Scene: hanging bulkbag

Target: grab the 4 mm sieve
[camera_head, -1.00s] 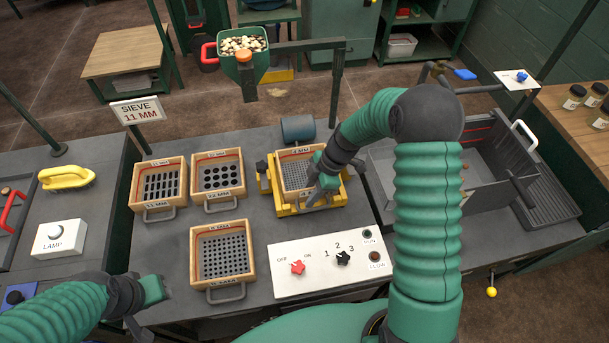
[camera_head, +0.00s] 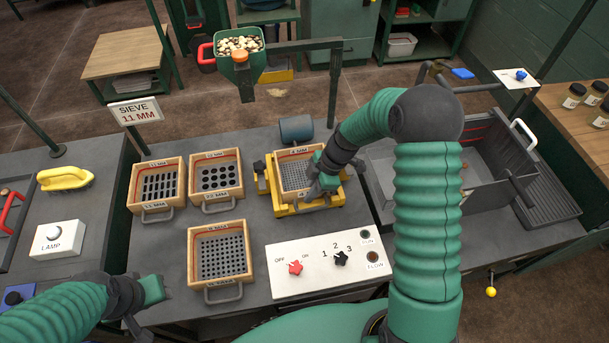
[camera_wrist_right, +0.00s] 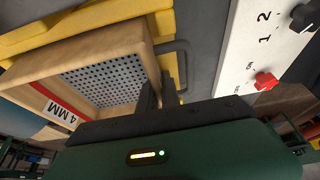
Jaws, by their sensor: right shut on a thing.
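The 4 mm sieve (camera_head: 296,174) is a wooden tray with a fine perforated plate, seated in the yellow frame (camera_head: 309,208) of the machine. Its "4 MM" label and grey handle (camera_wrist_right: 181,62) show in the right wrist view, where the sieve (camera_wrist_right: 104,82) fills the left side.
Three other sieves stand to the left: slotted (camera_head: 159,184), large-holed (camera_head: 216,176) and medium-holed (camera_head: 221,256). A white control panel (camera_head: 318,262) with red and black knobs lies in front of the machine. A sign (camera_head: 135,111) reads "SIEVE 11 MM".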

